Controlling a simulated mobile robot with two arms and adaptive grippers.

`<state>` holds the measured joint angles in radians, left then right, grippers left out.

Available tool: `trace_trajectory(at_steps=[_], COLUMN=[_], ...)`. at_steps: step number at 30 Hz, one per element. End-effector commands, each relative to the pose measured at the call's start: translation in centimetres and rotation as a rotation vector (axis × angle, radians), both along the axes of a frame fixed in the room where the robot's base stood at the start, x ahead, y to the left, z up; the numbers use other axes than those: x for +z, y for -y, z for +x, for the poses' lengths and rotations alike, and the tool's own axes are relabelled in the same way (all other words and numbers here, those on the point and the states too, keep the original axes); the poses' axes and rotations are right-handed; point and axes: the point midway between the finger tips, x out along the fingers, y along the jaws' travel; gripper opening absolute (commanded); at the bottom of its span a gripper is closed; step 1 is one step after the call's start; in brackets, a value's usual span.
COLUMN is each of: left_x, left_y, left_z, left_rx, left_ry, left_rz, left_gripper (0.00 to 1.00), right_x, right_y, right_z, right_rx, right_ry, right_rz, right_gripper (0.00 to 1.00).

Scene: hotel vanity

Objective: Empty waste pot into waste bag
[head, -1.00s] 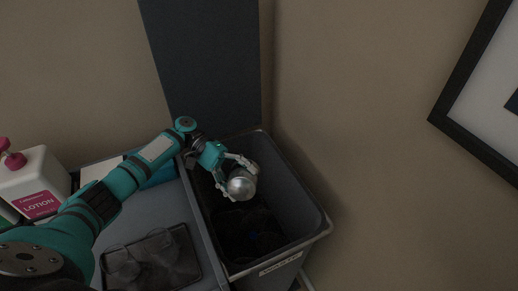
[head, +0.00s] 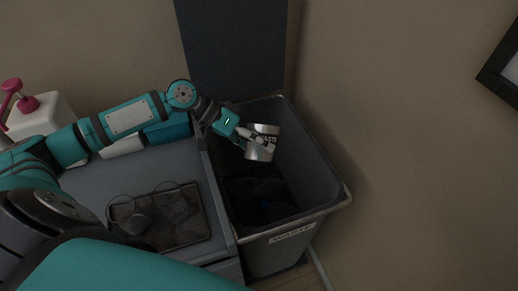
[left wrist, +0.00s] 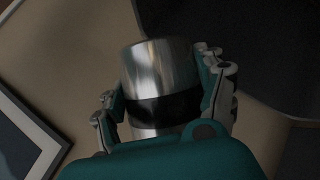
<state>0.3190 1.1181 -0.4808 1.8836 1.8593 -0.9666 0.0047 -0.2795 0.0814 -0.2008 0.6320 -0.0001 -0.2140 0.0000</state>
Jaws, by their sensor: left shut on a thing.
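In the left wrist view the pot (left wrist: 160,68) shows as shiny metal with a dark band, between the two fingers (left wrist: 165,95). The waste bag (head: 258,192) appears as dark lining inside the grey bin (head: 340,198), which has a label on its front. The pot's inside is hidden, so I cannot tell whether it holds anything. My right gripper is not in view.
A grey counter (head: 90,188) left of the bin holds a dark tray (head: 190,238) with glass-like items. A dark upright panel (head: 232,50) rises behind the bin.

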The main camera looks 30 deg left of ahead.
Motion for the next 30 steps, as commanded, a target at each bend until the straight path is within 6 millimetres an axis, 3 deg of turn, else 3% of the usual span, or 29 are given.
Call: trace_trajectory(at_steps=[1,5,11,21,30], left_x=[-0.8,-0.6,-0.2,0.2,0.8], left_y=[0.0,0.1,-0.9,-2.4,-2.9], left_z=[-0.3,-0.1,3.0,7.4,8.8], left_rx=[-0.004,-0.002,0.001,0.003,0.001], left_ry=[0.051,0.167,0.376,0.692,0.798], left_rz=[0.02,0.054,0.119,0.223,0.26], left_gripper=[0.22,0.22,0.22,0.22,0.22], right_x=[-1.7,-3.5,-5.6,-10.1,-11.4], right_y=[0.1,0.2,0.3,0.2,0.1], right_z=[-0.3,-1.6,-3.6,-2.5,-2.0], right_rx=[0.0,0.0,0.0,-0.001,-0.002], right_ry=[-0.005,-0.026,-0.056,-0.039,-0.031], right_rz=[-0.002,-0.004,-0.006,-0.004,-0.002], right_gripper=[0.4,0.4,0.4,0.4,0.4])
